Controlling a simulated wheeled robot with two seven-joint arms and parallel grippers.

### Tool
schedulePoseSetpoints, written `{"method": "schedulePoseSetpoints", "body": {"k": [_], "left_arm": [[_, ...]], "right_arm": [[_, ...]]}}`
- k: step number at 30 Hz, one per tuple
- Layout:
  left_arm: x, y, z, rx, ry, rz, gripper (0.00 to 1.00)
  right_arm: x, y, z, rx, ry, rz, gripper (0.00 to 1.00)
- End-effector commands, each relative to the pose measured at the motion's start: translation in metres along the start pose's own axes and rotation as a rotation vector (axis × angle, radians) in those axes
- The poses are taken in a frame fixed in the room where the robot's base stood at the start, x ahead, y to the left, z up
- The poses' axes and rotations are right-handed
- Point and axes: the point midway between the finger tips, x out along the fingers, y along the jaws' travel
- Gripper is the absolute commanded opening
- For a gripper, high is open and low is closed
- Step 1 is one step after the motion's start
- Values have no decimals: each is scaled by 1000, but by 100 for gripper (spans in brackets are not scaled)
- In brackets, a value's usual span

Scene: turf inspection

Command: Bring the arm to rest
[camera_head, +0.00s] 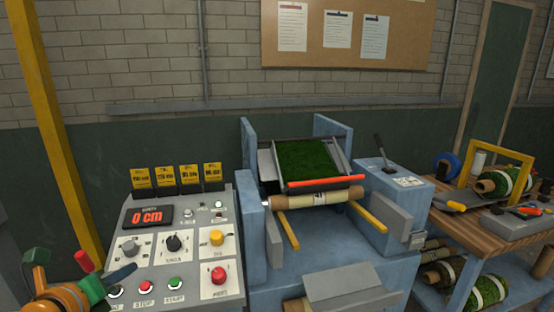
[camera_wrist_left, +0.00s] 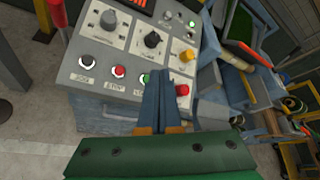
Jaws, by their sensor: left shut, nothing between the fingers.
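My left gripper (camera_head: 122,273) is at the lower left of the head view, in front of the control panel (camera_head: 182,210) near its lower left buttons. In the left wrist view its fingers (camera_wrist_left: 160,85) are together with nothing between them, pointing at the panel's front edge near the green button (camera_wrist_left: 144,79). I cannot tell whether the fingertips touch the panel. The rest of my left arm is mostly out of view at the lower left. My right gripper is not in view.
The panel has a red "0 cm" display (camera_head: 150,216), several knobs and a red button (camera_head: 218,276). A blue machine (camera_head: 260,200) holding green turf (camera_head: 305,160) stands beside it. A wooden table (camera_head: 455,228) with turf rolls is at the right. A yellow post (camera_head: 55,130) stands at left.

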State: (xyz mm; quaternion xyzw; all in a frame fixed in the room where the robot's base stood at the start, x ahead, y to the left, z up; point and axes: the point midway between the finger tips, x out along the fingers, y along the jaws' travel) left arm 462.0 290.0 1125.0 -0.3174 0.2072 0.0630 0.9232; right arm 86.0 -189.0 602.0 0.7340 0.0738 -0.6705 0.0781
Motion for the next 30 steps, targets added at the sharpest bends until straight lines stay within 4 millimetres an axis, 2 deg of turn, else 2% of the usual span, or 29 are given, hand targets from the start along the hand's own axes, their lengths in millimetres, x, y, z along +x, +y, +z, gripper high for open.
{"method": "schedulePoseSetpoints", "body": {"k": [5, 11, 14, 17, 20, 23, 26, 27, 29, 30], "left_arm": [[8, 20, 13, -116, -39, 16, 0], [18, 57, 26, -293, -95, 46, 0], [24, 85, 30, -412, -132, 73, 0], [30, 124, 28, -561, -173, 112, 0], [34, 171, 16, -728, -217, 167, 0], [36, 224, -10, -910, -260, 240, 0], [33, 283, -61, -1120, -303, 342, 0], [29, 307, -90, -1213, -318, 394, 0], [21, 339, -144, -1354, -339, 486, 0], [13, 356, -184, -1443, -349, 551, 0]], "right_arm": [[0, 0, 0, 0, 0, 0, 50], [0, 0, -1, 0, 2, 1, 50], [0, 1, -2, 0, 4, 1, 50], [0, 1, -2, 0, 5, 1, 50], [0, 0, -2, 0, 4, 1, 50], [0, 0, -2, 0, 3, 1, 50], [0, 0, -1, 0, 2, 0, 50], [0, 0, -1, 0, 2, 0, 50], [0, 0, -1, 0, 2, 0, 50], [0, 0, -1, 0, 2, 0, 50]]}}
